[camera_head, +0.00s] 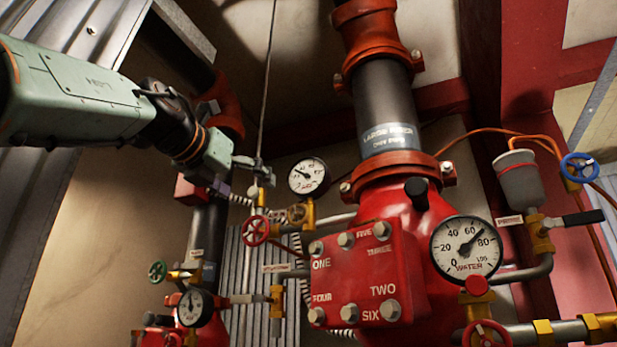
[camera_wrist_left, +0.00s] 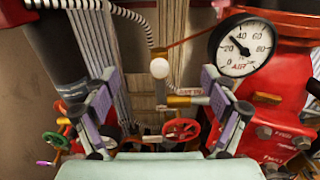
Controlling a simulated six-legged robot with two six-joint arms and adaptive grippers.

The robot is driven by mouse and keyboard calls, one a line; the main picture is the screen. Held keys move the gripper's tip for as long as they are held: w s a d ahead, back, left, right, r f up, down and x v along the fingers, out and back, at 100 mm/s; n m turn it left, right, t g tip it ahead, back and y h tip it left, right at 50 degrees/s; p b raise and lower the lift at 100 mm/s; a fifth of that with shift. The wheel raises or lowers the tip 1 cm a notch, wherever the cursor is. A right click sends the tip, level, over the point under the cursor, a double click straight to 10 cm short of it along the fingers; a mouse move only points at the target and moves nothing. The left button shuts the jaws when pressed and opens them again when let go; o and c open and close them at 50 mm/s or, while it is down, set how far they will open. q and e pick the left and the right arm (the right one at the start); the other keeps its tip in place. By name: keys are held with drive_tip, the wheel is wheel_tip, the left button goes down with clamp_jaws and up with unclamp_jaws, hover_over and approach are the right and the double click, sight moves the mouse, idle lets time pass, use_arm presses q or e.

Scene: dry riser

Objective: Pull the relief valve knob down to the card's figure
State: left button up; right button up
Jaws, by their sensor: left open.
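My left gripper (camera_head: 258,168) reaches in from the upper left and is open. In the left wrist view its two fingers (camera_wrist_left: 158,80) stand apart, with a pale round knob (camera_wrist_left: 159,68) on a brass fitting showing between them. I take this as the relief valve knob; I cannot tell whether a finger touches it. The air gauge (camera_head: 308,177) is right of the gripper. It also shows in the left wrist view (camera_wrist_left: 241,45), its needle between 20 and 40. No card with a legible figure shows. My right gripper is not in view.
The red valve body (camera_head: 368,265) with a bolted cover and the water gauge (camera_head: 466,248), reading about 70, fill the right. A red handwheel (camera_head: 255,231) sits just below the gripper. A thin vertical line (camera_head: 268,90) passes close by it. A smaller gauge (camera_head: 195,308) is lower left.

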use_arm(q)
drive_tip(key=shift+s+f+b, duration=0.1)
drive_tip(key=shift+s+b, duration=0.05)
drive_tip(key=shift+b, duration=0.2)
drive_tip(key=b+v, duration=0.2)
drive_tip(key=b, duration=0.1)
drive_tip(key=shift+a+f, duration=0.15)
drive_tip(key=shift+f, duration=0.1)
drive_tip(key=b+v, duration=0.3)
drive_tip(key=v, duration=0.2)
drive_tip(key=p+x, duration=0.1)
drive_tip(key=x, duration=0.1)
drive_tip(key=p+x, duration=0.3)
drive_tip(key=x, duration=0.1)
drive_tip(key=shift+s+r+p, duration=0.1)
drive_tip(key=shift+r+p, duration=0.3)
drive_tip(key=shift+p+x, duration=0.9)
drive_tip(key=shift+p, duration=0.15)
drive_tip(key=shift+w+f, duration=0.2)
drive_tip(key=shift+w, duration=0.2)
drive_tip(key=shift+s, duration=0.25)
